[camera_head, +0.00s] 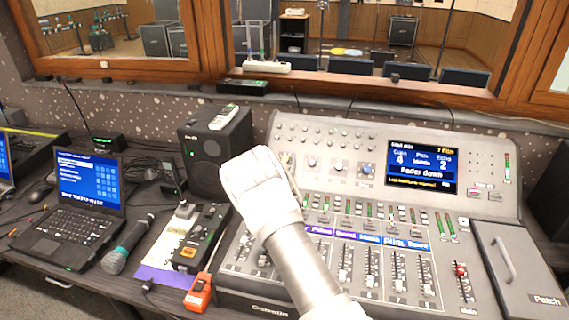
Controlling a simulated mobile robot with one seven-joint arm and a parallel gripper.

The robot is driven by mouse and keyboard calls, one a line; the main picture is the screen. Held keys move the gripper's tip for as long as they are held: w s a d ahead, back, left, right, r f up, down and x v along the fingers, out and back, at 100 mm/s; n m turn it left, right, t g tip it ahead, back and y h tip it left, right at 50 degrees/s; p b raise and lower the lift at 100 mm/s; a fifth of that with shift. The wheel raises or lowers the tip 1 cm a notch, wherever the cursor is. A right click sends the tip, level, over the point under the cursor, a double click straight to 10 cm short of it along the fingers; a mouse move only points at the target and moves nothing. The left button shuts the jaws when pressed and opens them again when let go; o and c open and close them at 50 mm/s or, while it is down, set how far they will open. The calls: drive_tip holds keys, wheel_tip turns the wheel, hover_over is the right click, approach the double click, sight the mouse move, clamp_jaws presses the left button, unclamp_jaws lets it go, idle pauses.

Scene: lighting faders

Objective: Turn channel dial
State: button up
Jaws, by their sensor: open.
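The mixing console (300,130) fills the right half of the view. Three larger dials sit on its upper panel: a left dial (311,162), a middle dial (339,168) and a right dial (366,170). The console screen (422,166) shows Gain 4, Pan Middle, Echo 2 and "Fader down". My gripper (286,163) is at the console's upper left, just left of the left dial. It is open, and its white hand hides most of the fingers and part of the panel. I see nothing held in it, and no contact with a dial is visible.
Several faders, one with a red cap (460,269), line the console's lower part. A black speaker (216,150), laptop (88,200), microphone (128,245) and orange-ended device (198,292) stand left of my arm. A Patch cover (520,265) is at right.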

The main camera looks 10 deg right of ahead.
drive_tip(key=shift+c, duration=0.2)
clamp_jaws()
drive_tip(key=shift+a+f+m+h+b, duration=0.15)
drive_tip(key=shift+m+h+b, duration=0.25)
drive_tip(key=shift+m+b, duration=0.25)
drive_tip(key=shift+w+a+f+m+g+h+b, duration=0.1)
drive_tip(key=shift+m+g+h+b, duration=0.25)
drive_tip(key=shift+m+h+b, duration=0.25)
drive_tip(key=shift+a+m+g+h+b, duration=0.1)
drive_tip(key=shift+m+g+h+b, duration=0.3)
drive_tip(key=shift+m+b, duration=0.25)
drive_tip(key=m+g+h+b, duration=0.1)
drive_tip(key=m, duration=0.1)
drive_tip(key=m+g+h+b, duration=0.1)
drive_tip(key=m, duration=0.1)
drive_tip(key=shift+w+a+h+b, duration=0.1)
drive_tip(key=shift+h+b, duration=0.2)
drive_tip(key=shift+b, duration=0.05)
drive_tip(key=shift+w+r+m+g+h+b, duration=0.1)
drive_tip(key=shift+r+m+g+h+b, duration=0.15)
drive_tip(key=shift+m+g+h+b, duration=0.85)
drive_tip(key=shift+m+y+p, duration=0.4)
drive_tip(key=shift+p, duration=0.1)
